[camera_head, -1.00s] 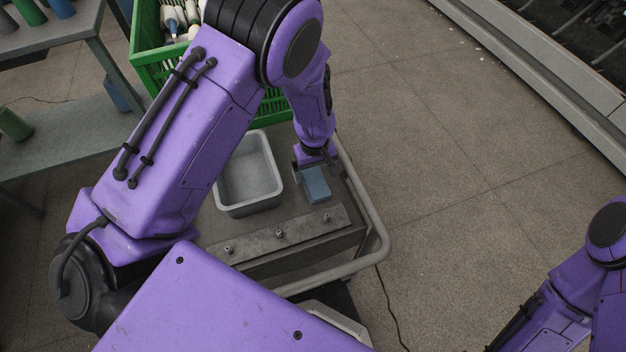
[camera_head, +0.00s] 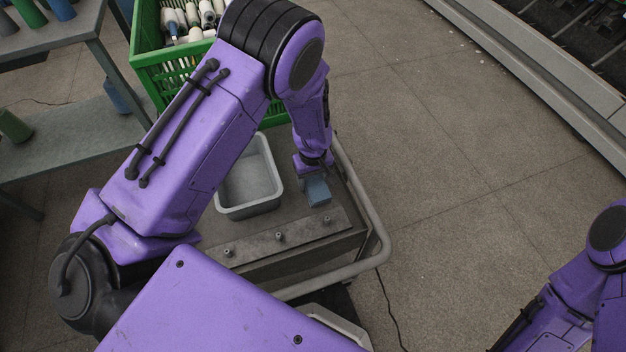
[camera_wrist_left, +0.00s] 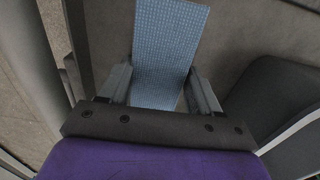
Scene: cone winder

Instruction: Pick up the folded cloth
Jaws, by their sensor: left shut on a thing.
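The folded cloth (camera_head: 319,192) is a small blue bundle on the right part of the grey cart top in the head view, right of the grey tray. My left gripper (camera_head: 311,181) is at the cloth's far end and covers part of it. In the left wrist view the cloth (camera_wrist_left: 168,45) has a fine blue weave and runs between the two fingers of the left gripper (camera_wrist_left: 161,88), which is shut on it. I cannot tell whether the cloth still touches the cart top. My right arm shows at the lower right of the head view, its gripper out of view.
The grey tray (camera_head: 250,207) stands on the cart, left of the cloth. A metal strip with pegs (camera_head: 285,238) and the cart's tubular rail (camera_head: 372,215) lie nearer. A green crate (camera_head: 148,72) of bobbins stands behind. Open floor is on the right.

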